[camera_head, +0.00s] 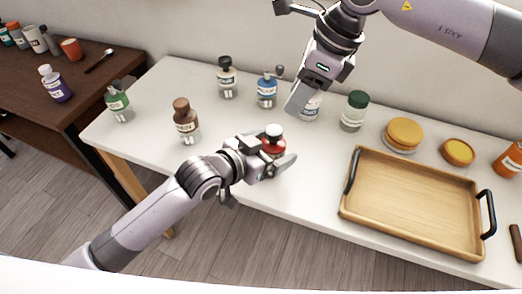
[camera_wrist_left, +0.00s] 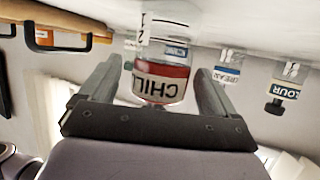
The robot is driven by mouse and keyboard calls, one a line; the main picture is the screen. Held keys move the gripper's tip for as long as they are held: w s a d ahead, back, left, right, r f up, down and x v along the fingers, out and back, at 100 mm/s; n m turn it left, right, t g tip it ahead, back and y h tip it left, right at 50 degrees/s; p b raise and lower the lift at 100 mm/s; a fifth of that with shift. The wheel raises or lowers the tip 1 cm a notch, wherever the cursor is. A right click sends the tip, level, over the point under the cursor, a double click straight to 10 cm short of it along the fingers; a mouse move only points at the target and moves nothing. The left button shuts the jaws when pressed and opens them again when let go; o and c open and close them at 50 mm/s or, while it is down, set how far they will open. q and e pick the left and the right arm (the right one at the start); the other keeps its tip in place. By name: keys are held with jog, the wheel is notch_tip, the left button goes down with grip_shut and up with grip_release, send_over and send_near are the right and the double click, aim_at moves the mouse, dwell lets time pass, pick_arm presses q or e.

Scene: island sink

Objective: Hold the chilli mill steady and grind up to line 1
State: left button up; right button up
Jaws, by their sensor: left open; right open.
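The chilli mill (camera_head: 273,147), a small jar with a red band and a pale cap, stands on the white counter. In the left wrist view the chilli mill (camera_wrist_left: 161,82) appears upside down, with a "CHILLI" label and line marks on its clear part. My left gripper (camera_head: 270,160) is open around it, one finger on each side. Gaps show between fingers and jar in the left wrist view. My right gripper (camera_head: 296,104) is open and empty above the counter, behind and to the right of the mill. It partly hides a blue-labelled jar (camera_head: 312,108).
A wooden tray (camera_head: 349,208) with black handles lies to the right. A brown-capped jar (camera_head: 186,124), green jar (camera_head: 117,106), black-capped jar (camera_head: 227,80), blue jar (camera_head: 267,92) and green-lidded jar (camera_head: 354,112) stand around. The counter left of the mill's front is fairly clear.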

pick_arm(q)
jog(key=shift+x, duration=1.25)
jog(key=c, duration=1.1)
jog(key=shift+c, duration=0.2)
